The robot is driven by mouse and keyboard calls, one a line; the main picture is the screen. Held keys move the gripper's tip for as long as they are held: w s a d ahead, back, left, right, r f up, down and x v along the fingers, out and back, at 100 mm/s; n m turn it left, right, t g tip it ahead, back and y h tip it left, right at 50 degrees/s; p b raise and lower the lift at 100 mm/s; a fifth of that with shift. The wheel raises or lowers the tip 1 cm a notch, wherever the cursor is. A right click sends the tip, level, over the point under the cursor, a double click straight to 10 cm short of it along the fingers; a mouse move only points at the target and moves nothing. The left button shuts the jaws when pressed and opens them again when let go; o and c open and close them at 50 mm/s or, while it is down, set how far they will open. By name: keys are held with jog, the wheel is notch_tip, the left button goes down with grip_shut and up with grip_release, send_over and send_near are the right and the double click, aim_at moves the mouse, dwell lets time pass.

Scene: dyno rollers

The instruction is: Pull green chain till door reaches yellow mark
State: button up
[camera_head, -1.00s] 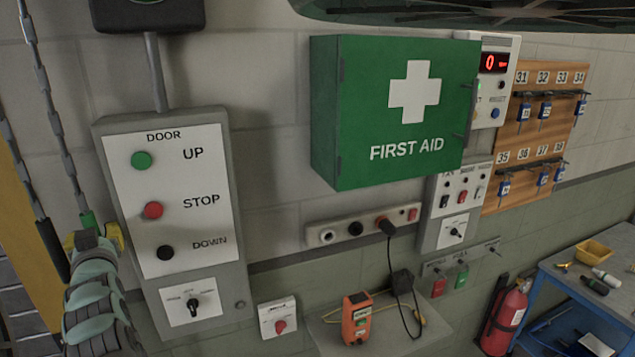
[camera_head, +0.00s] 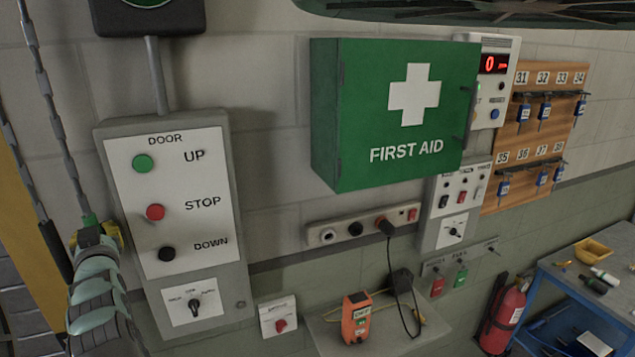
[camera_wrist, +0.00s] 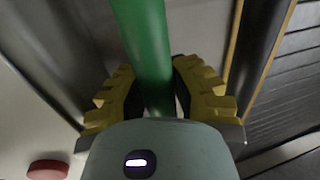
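The green chain section (camera_head: 88,219) hangs at the left of the head view, at the lower end of a grey chain strand. In the wrist view it is a thick green bar (camera_wrist: 145,40) running between the two yellow finger pads. My gripper (camera_head: 95,236) is around it at the left, beside the door control box. In the wrist view the pads of my gripper (camera_wrist: 158,88) sit close against both sides of the green bar, and appear closed on it. A yellow upright panel (camera_head: 28,240) stands at the left edge. The door's position against a mark cannot be told.
A second strand with a dark lower section (camera_head: 55,248) hangs left of my gripper. The door control box (camera_head: 170,215) is close on the right. A first aid cabinet (camera_head: 400,115) juts from the wall. A blue cart (camera_head: 590,275) stands at far right.

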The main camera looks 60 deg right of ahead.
grip_shut()
jog(key=shift+f+b, duration=0.15)
jog(key=shift+b, duration=0.25)
notch_tip(320, 180, down, 22)
jog(key=b, duration=2.6)
jog(key=shift+b, duration=0.35)
